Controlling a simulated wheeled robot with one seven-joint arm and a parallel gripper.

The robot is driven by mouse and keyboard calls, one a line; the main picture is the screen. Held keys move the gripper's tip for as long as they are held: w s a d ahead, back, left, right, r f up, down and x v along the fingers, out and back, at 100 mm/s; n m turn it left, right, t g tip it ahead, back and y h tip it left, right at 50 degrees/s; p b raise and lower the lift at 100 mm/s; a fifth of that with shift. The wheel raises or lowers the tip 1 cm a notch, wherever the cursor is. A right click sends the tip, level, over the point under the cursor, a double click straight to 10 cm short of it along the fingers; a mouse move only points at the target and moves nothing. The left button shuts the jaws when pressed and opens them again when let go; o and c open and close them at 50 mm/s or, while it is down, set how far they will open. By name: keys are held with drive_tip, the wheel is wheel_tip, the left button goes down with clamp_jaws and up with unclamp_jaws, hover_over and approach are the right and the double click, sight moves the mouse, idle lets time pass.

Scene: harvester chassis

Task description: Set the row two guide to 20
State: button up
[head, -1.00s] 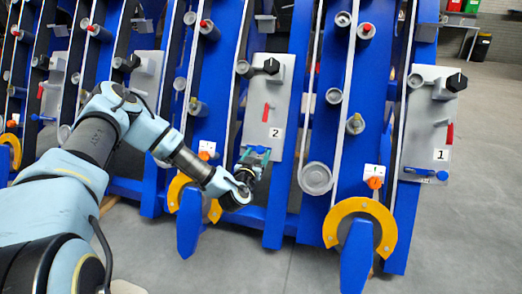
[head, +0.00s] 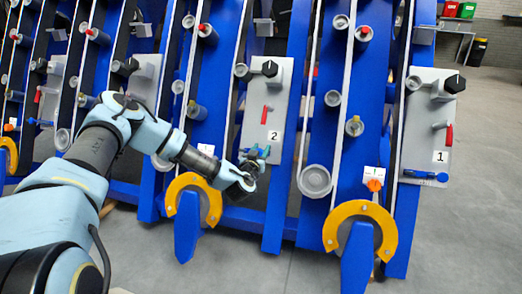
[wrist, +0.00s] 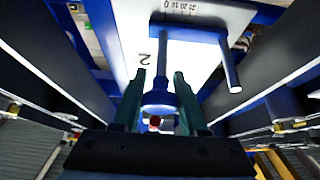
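The row two plate (head: 277,100) is a light grey upright panel marked 2. Its guide (head: 264,152) is a blue bar at the plate's lower edge, partly hidden by my gripper. In the wrist view the guide (wrist: 195,33) is a blue crossbar with a rod at its right and a round knob at its left, below a small scale reading 30 20 10 0. I cannot tell which mark it points to. My gripper (wrist: 158,82) is open, one finger on each side of the knob; I cannot tell if they touch it. It also shows in the head view (head: 248,172).
A similar plate (head: 428,125) marked 1 stands at the right with its own blue guide (head: 425,176). Yellow rings (head: 362,212) and blue frame posts stand low near my arm. Grey floor is clear at the right.

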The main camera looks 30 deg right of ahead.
clamp_jaws()
idle(0.9)
